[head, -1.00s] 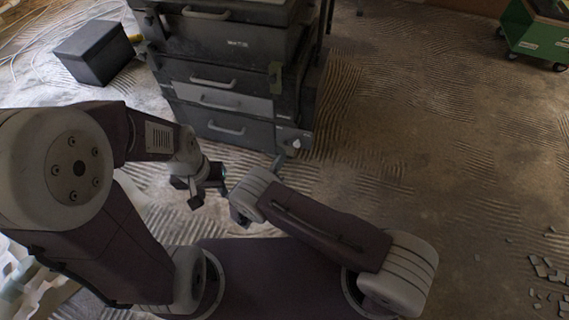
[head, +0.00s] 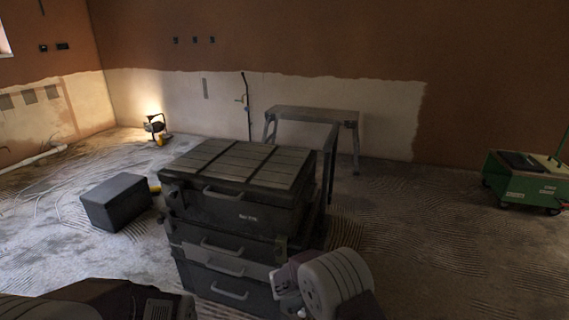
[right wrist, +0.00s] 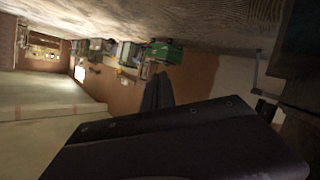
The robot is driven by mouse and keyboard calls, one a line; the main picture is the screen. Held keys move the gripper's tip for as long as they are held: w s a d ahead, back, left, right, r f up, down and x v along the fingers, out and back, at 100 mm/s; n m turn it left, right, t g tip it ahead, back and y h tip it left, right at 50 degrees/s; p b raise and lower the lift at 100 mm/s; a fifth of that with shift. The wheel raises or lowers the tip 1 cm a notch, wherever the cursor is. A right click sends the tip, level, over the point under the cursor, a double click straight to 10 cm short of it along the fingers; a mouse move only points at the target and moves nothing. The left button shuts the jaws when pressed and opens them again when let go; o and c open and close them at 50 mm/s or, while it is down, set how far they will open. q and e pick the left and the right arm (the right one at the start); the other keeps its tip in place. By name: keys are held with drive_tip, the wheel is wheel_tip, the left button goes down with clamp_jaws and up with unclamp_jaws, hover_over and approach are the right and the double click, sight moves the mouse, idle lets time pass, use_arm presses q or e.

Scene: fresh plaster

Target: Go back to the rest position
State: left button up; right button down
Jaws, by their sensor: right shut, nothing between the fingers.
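In the head view only part of my left arm shows, at the bottom left, and its gripper is out of view. A pale rounded link of my right arm stands at the bottom, in front of the lower right of the tool chest. In the right wrist view my right gripper (right wrist: 157,92) shows as dark finger shapes, shut with nothing held. A large dark part of my own arm fills the bottom of that view.
A black drawer tool chest (head: 235,205) stands close ahead. A grey box (head: 116,201) lies left of it, a trestle (head: 312,113) behind it. A green cart (head: 525,182) stands at the right. A lit work lamp (head: 155,127) is far left. Ridged floor at right is clear.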

drive_tip(key=s+d+r+m+g+y+p, duration=0.1)
drive_tip(key=s+d+r+g+y+p, duration=0.2)
drive_tip(key=s, duration=0.6)
drive_tip(key=s+d+r+m+g+y, duration=0.1)
drive_tip(key=s+d+r+g+y, duration=0.25)
drive_tip(key=s+d, duration=0.35)
drive_tip(key=s+a+f+n+y+p, duration=0.1)
drive_tip(key=s+a+f+n+y, duration=0.15)
drive_tip(key=s+a, duration=0.3)
drive_tip(key=s+a+f+n+y, duration=0.25)
drive_tip(key=s+a+y, duration=0.2)
drive_tip(key=a, duration=0.25)
use_arm(q)
wheel_tip(320, 180, up, 43)
drive_tip(key=p, duration=3.8)
drive_tip(key=shift+r, duration=0.15)
use_arm(e)
wheel_tip(320, 180, up, 39)
drive_tip(key=w+n+t, duration=0.1)
drive_tip(key=n, duration=0.2)
drive_tip(key=shift+w+a+n, duration=0.15)
drive_tip(key=shift+w+n, duration=0.05)
drive_tip(key=shift+n, duration=0.2)
drive_tip(key=shift+h, duration=0.25)
